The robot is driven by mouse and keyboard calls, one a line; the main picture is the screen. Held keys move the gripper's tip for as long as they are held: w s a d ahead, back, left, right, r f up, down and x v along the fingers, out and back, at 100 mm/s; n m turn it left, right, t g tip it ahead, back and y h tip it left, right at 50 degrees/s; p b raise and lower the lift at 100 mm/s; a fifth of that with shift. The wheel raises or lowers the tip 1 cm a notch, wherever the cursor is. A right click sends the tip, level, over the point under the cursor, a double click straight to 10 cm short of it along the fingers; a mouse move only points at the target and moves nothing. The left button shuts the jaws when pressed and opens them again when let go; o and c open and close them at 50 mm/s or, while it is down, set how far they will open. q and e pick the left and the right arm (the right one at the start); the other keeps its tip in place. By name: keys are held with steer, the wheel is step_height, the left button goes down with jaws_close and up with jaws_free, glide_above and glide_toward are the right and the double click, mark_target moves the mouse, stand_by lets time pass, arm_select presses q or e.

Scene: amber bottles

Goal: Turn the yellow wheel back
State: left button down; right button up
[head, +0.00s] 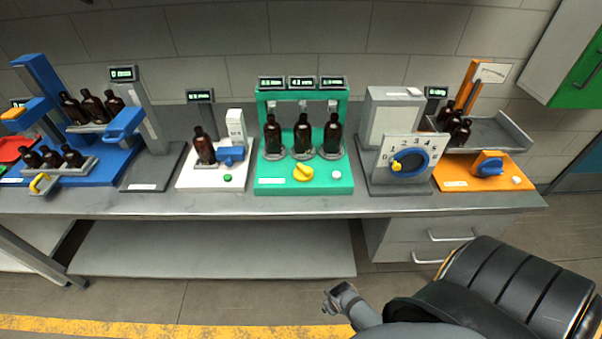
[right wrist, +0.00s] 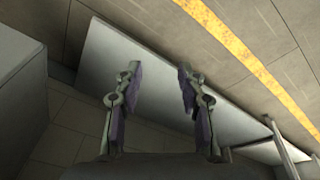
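A yellow wheel-like knob (head: 303,173) sits on the front of the green station (head: 270,184), below three amber bottles (head: 302,136). A blue wheel (head: 421,159) with a yellow grip (head: 397,167) is on the grey dial panel numbered up to 6, right of the green station. My right gripper (head: 340,298) is low in front of the bench, over the floor, well apart from both. In the right wrist view my right gripper (right wrist: 157,76) has its fingers spread with nothing between them. My left gripper is not in view.
The grey bench (head: 230,204) carries several stations. An orange station (head: 470,182) with a blue knob is at right, a white one (head: 205,180) left of the green. A lower shelf (head: 215,250) and drawers (head: 425,240) are under the bench top. The floor in front is clear.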

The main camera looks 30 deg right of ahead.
steer(key=w+a+r+t, duration=0.1)
steer(key=w+r, duration=0.5)
steer(key=r, duration=0.6)
steer(key=w+r+t, duration=0.1)
steer(key=w+r, duration=0.5)
steer(key=r, duration=0.7)
steer(key=shift+n+y, duration=0.4)
steer(key=shift+n, duration=0.2)
steer(key=w+d+r, duration=0.1)
steer(key=w+r, duration=0.2)
steer(key=w+d+r, duration=0.1)
steer(key=w+r, duration=0.2)
steer(key=w+d+r, duration=0.2)
steer(key=w+r, duration=0.1)
steer(key=w, duration=0.1)
glide_toward(302, 167)
steer(key=r, duration=0.2)
steer(key=shift+m, duration=0.4)
steer(key=x, duration=0.3)
steer(key=p+x, duration=0.1)
steer(key=x, duration=0.3)
steer(key=p+x, duration=0.1)
steer(key=x, duration=0.2)
steer(key=shift+s+d+f, duration=0.2)
steer(key=shift+f, duration=0.2)
jaws_close()
